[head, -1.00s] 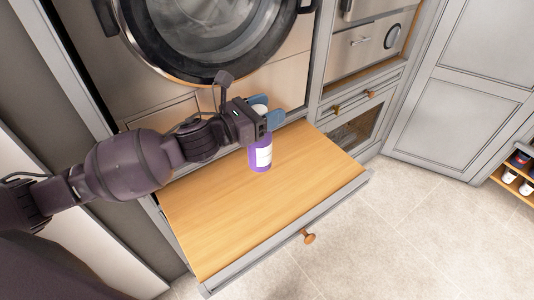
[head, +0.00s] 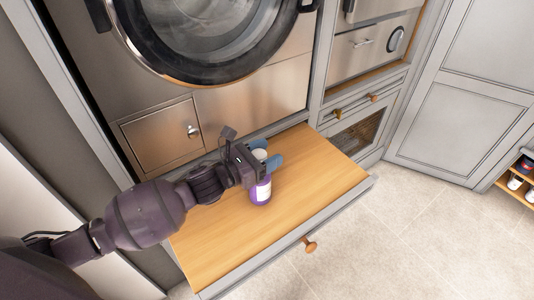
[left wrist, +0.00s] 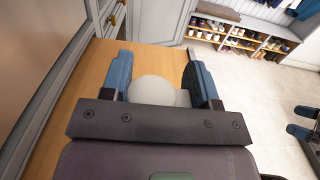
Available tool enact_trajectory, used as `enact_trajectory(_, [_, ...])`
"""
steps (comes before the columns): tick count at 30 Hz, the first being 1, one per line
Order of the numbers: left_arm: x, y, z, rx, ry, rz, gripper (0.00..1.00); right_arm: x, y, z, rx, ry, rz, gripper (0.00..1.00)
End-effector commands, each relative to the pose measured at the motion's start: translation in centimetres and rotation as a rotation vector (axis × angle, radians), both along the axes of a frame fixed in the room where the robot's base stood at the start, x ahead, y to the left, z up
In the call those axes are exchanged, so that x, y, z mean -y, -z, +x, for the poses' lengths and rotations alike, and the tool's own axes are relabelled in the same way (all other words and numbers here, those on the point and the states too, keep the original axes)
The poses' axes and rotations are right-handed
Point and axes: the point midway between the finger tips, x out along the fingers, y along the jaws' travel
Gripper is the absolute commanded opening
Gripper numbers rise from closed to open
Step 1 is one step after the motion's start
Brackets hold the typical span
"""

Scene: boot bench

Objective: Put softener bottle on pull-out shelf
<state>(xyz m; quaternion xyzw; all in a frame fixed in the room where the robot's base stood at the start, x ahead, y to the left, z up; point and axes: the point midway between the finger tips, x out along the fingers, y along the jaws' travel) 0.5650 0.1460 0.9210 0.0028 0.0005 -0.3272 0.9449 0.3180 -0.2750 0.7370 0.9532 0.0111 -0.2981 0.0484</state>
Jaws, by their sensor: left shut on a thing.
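The softener bottle (head: 261,191) is purple with a white label and a white cap. It is upright over the middle of the pull-out shelf (head: 305,165), a wooden board; its base is at or just above the wood, I cannot tell which. My left gripper (head: 265,162) is shut on the bottle near its top. In the left wrist view the white cap (left wrist: 152,91) shows between the blue fingers of the left gripper (left wrist: 160,78); the body below is hidden. My right gripper (left wrist: 300,121) shows at the right edge of that view, its blue-tipped fingers apart and empty.
A front-loading washing machine (head: 200,30) stands behind the shelf. The shelf's front has a round wooden knob (head: 310,246). The board is bare around the bottle. A low shoe rack (left wrist: 245,42) stands farther off across the tiled floor.

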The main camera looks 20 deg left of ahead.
Motion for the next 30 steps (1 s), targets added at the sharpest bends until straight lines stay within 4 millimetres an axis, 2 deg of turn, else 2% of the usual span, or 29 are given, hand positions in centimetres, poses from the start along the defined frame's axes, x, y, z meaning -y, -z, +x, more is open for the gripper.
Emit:
enact_trajectory(4, [0.02,-0.23,0.05,0.005,0.001,0.000,0.17,-0.06,-0.47,0.32,0.011,-0.002,0.000,0.95])
enact_trajectory(11, [0.02,0.17,0.03,0.004,0.001,0.000,0.17,-0.05,-0.09,0.20,0.005,-0.002,0.000,0.95])
enact_trajectory(12, [0.00,0.22,0.01,0.001,0.000,0.000,0.59,-0.04,-0.10,0.20,0.005,-0.002,0.000,0.95])
enact_trajectory(16, [0.00,0.18,0.01,0.002,0.000,0.000,0.79,-0.03,-0.03,0.17,0.003,-0.001,0.001,0.95])
enact_trajectory(27, [-0.02,-0.30,-0.02,0.003,0.001,0.000,0.80,-0.06,-0.26,0.23,0.005,0.000,0.001,0.95])
enact_trajectory(30, [-0.64,-0.18,-0.78,0.002,-0.001,0.001,0.80,-0.10,-0.48,0.30,0.007,0.001,0.003,0.95])
